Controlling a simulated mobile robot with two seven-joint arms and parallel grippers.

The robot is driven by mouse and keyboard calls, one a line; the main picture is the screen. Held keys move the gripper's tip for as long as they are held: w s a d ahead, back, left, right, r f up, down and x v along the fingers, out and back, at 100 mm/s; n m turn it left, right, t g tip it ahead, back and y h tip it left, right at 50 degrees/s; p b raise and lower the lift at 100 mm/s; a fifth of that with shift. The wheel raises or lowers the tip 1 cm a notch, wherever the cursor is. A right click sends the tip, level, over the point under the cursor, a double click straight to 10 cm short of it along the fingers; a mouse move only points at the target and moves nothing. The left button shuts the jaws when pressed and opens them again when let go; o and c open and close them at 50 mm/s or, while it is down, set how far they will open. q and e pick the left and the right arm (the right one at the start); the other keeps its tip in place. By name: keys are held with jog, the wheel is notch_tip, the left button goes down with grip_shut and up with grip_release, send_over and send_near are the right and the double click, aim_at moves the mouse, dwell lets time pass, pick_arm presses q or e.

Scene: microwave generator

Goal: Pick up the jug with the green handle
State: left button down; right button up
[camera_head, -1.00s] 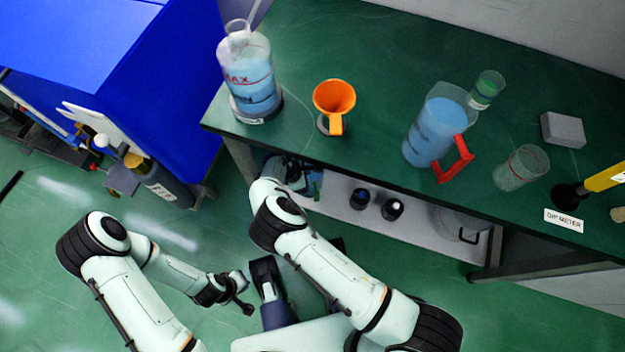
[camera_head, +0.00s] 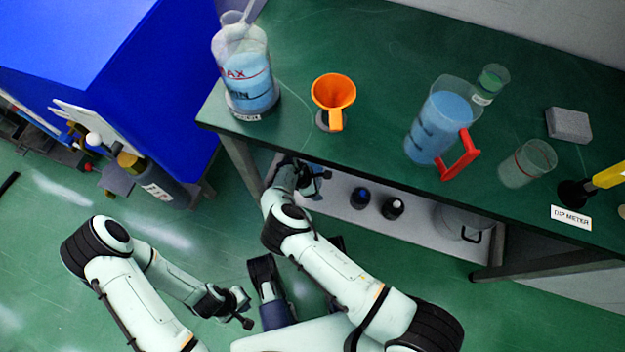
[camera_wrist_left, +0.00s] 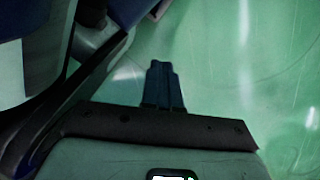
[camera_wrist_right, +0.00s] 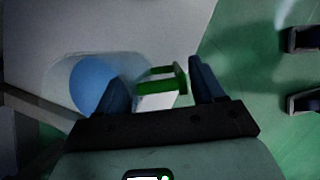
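The jug with the green handle shows in the right wrist view as a clear jug with blue liquid (camera_wrist_right: 90,82) at centre-left. Its green handle (camera_wrist_right: 162,87) points right. My right gripper (camera_wrist_right: 158,72) is open, and the handle appears between its two fingers, not gripped. I cannot tell how deep the handle sits between them. In the head view my right gripper (camera_head: 318,179) reaches under the green table at the lower shelf's left end, and the jug is mostly hidden there. My left gripper (camera_head: 243,306) is low over the floor; its fingers (camera_wrist_left: 162,68) are together and empty.
The green tabletop (camera_head: 380,60) overhangs the pale lower shelf (camera_head: 335,205). Two small dark bottles (camera_head: 376,202) stand right of my right gripper. A red-handled jug (camera_head: 440,120), an orange funnel (camera_head: 333,92) and a MAX/MIN container (camera_head: 243,75) stand on top.

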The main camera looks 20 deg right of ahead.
jog(key=c, duration=1)
jog(key=shift+r, duration=0.1)
grip_shut()
jog(key=shift+w+r, duration=0.1)
jog(key=shift+r, duration=0.05)
